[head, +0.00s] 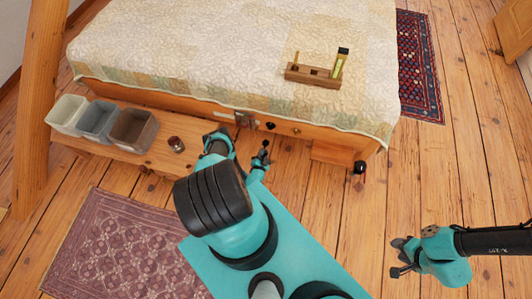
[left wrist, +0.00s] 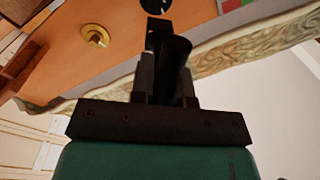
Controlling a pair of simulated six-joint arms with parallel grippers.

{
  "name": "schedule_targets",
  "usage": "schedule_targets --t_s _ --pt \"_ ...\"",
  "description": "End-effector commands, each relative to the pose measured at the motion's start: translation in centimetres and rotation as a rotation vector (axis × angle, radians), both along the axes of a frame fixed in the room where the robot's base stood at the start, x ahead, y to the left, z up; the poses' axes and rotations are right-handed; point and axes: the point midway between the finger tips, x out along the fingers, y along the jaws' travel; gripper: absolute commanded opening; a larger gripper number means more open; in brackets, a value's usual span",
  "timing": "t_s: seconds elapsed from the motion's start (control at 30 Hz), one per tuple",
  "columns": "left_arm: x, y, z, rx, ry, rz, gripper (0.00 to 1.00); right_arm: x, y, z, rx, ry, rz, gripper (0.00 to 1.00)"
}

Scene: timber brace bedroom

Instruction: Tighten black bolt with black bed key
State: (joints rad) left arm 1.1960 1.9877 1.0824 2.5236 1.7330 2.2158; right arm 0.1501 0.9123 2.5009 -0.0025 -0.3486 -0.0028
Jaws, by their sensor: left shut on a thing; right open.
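The black bolt (head: 270,126) sits in the wooden side rail of the bed, left of a brass bolt (head: 295,131). In the left wrist view the black bolt (left wrist: 152,5) shows at the top edge, with the brass bolt (left wrist: 95,36) to its left. My left gripper (head: 262,157) is just below the black bolt, shut on the black bed key (left wrist: 172,58). The key points toward the black bolt; I cannot tell whether they touch. My right gripper (head: 398,257) is open and empty over the floor at the right.
A wooden caddy (head: 313,76) with a yellow item stands on the bed cover (head: 200,50). Several bins (head: 133,127) and a small jar (head: 176,144) stand on a low wooden bench (head: 205,165). A timber post (head: 38,110) rises at the left. Floor around my right gripper is clear.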

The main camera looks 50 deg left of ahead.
Motion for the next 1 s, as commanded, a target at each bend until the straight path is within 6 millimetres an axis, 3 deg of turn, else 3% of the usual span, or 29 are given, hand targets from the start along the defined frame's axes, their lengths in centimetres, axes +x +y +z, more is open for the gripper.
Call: schedule_targets --t_s 1.0 --pt "2.5 1.5 0.0 0.0 0.0 -0.003 0.0 0.0 0.0 0.0 0.0 0.0 0.0 0.43"
